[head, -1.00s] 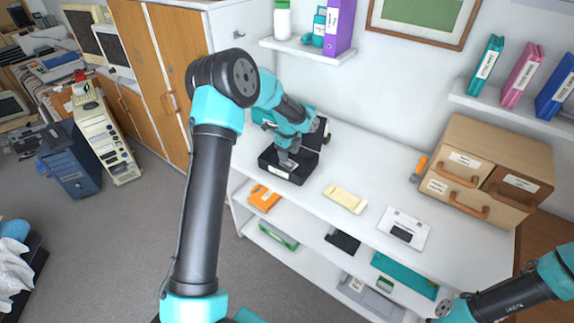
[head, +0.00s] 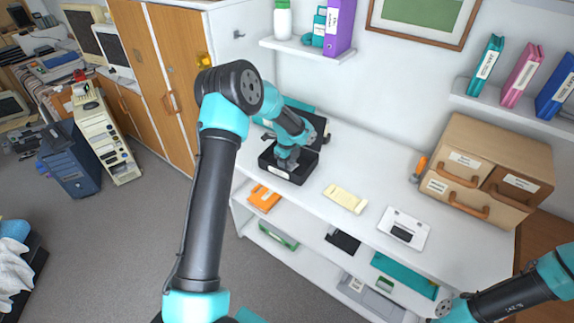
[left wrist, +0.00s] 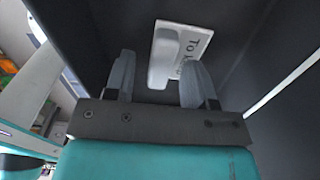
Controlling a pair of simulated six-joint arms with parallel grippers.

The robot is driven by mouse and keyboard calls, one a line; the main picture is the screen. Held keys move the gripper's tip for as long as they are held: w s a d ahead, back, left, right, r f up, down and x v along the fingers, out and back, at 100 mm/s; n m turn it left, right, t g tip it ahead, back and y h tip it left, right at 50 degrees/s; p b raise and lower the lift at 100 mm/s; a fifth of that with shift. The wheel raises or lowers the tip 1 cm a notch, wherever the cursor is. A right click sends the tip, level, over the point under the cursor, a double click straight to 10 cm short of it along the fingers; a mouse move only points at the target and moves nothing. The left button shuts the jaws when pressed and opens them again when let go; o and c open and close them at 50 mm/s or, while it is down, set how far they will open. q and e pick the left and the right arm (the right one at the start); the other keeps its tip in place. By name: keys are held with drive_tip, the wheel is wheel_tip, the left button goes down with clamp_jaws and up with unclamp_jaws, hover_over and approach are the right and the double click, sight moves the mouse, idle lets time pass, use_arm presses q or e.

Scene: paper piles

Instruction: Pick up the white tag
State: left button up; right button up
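The white tag (left wrist: 195,43), with dark lettering starting "To", lies against a dark surface in the left wrist view. A pale grey raised piece (left wrist: 161,60) overlaps its left part. My left gripper (left wrist: 158,66) is open, with its fingers apart on either side of the pale piece; I cannot tell whether they touch it. In the head view my left gripper (head: 287,161) points down into a black open box (head: 296,177) on the white cabinet top, and the tag cannot be made out there. My right arm shows at the lower right, but its gripper is not in view.
A black and teal container (head: 313,127) stands behind the box. A cream pad (head: 345,198), a white panel (head: 403,229) and wooden drawers (head: 482,172) sit to the right. The cabinet top between them has free room.

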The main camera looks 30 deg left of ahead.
use_arm(q)
clamp_jaws()
idle(0.3)
wheel_tip(320, 180, up, 10)
idle(0.6)
idle(0.3)
